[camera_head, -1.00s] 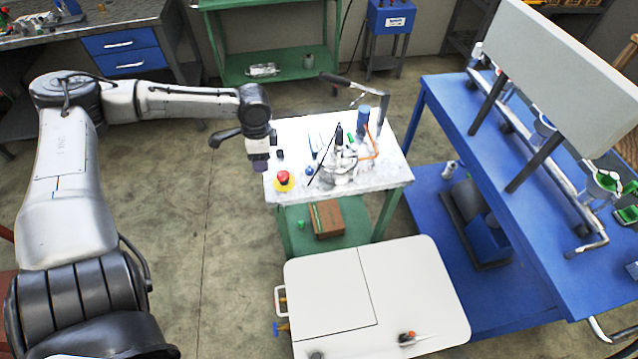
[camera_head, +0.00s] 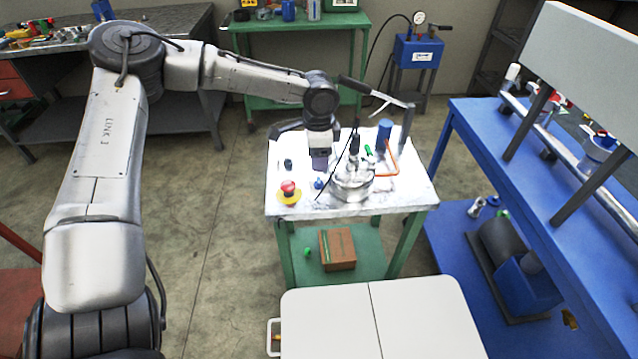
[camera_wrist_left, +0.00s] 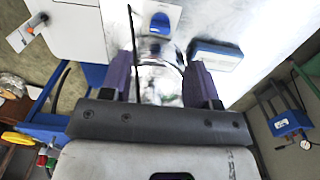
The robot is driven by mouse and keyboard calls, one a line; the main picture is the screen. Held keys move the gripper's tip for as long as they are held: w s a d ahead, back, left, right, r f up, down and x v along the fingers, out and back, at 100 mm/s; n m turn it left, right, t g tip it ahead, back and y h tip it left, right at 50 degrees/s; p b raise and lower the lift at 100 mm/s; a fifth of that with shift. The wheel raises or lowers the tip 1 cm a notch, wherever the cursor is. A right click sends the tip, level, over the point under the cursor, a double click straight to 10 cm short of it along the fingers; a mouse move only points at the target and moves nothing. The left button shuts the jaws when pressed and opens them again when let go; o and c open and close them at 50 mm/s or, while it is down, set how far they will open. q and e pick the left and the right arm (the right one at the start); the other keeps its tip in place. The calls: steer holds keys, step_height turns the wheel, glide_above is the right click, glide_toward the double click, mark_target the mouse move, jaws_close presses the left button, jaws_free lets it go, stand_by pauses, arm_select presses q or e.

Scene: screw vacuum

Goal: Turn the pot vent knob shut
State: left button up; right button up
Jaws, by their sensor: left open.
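The metal pot (camera_head: 352,182) stands on the white top of the green cart, with a thin black cable or rod rising beside it. A small blue knob-like part (camera_head: 318,184) shows at the pot's left side; I cannot tell for sure that it is the vent knob. My left gripper (camera_head: 320,160) hangs above and just left of the pot. In the left wrist view its purple fingers (camera_wrist_left: 160,82) are apart, with the shiny pot (camera_wrist_left: 160,52) showing between and beyond them. No contact is visible. My right gripper is out of view.
A red button on a yellow base (camera_head: 289,190) sits at the cart top's left. A blue cylinder (camera_head: 384,134) and an orange bent tube (camera_head: 390,158) stand behind the pot, near a long dark handle (camera_head: 372,92). A blue bench (camera_head: 545,185) is at right.

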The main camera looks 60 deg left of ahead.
mark_target(319, 180)
arm_select(q)
step_height(319, 180, down, 8)
steer(key=b, duration=0.2)
steer(key=shift+r+b, duration=0.25)
steer(key=shift+b, duration=0.1)
steer(key=shift+f, duration=0.3)
steer(key=shift+c, duration=0.2)
